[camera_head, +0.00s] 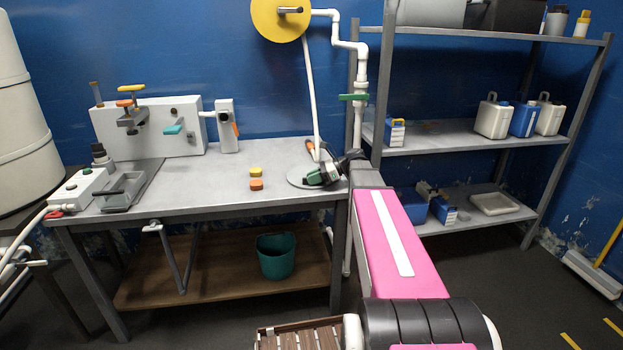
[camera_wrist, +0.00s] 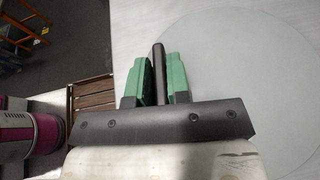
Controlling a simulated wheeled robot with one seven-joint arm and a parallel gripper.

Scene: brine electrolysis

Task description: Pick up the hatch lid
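The hatch lid (camera_head: 297,181) looks like a flat, pale grey disc. It lies on the right end of the metal table, near the front edge. In the wrist view the lid (camera_wrist: 235,60) fills the right side, and a dark bar handle (camera_wrist: 159,65) shows. My gripper (camera_head: 322,177) is over the lid, its green fingers on both sides of the handle. In the wrist view the gripper (camera_wrist: 161,78) looks closed on this bar, with little or no gap. The lid appears flat on the table. My arm hides part of its right side.
The metal table (camera_head: 215,190) holds a yellow block (camera_head: 256,171) and an orange block (camera_head: 256,184) left of the lid. A white pipe (camera_head: 359,110) with a green valve rises behind. A shelf rack (camera_head: 475,135) stands right. The middle tabletop is mostly clear.

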